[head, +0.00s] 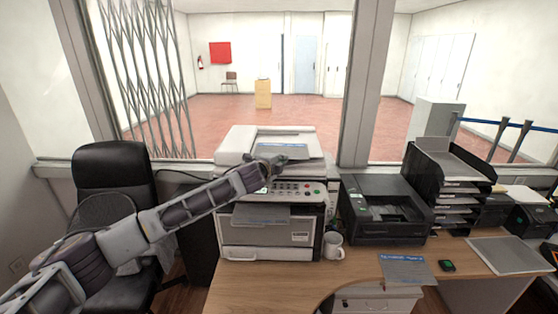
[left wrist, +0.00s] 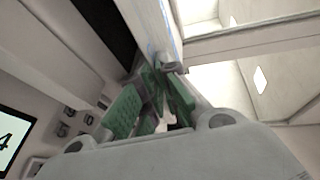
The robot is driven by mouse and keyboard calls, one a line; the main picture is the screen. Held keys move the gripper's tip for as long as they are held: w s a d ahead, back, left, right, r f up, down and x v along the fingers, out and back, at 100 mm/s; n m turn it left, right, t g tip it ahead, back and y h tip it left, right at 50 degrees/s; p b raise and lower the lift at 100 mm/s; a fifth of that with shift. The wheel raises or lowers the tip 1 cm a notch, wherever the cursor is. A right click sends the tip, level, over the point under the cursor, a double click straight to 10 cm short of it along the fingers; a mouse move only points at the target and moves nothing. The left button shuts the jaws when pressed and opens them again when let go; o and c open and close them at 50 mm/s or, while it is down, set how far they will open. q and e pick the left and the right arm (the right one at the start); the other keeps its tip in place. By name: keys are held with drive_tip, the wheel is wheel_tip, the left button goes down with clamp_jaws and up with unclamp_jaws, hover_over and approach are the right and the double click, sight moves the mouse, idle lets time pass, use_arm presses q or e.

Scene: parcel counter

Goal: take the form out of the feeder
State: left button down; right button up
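The copier (head: 315,200) stands on the counter, with its document feeder (head: 236,147) on top. A grey sheet with a blue header, the form (head: 283,151), lies on the feeder tray. My left gripper (head: 277,162) is at the front edge of that tray, close to the form's near edge; I cannot tell whether it touches. In the left wrist view its green-padded fingers (left wrist: 160,95) are close together near a pale edge, and whether paper lies between them is unclear. My right gripper is not in view.
Another sheet (head: 262,213) sits in the copier's front output tray. A white mug (head: 333,245) and a black printer (head: 385,210) stand to the right. A similar sheet (head: 405,269) and a small dark device (head: 446,265) lie on the counter (head: 260,290). A glass partition is behind.

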use_arm(q)
drive_tip(key=shift+s, duration=0.15)
drive_tip(key=shift+s, duration=0.15)
drive_tip(key=shift+s+r+p, duration=0.15)
drive_tip(key=shift+s+p, duration=0.55)
drive_tip(key=shift+s, duration=0.85)
drive_tip(key=shift+s, duration=0.1)
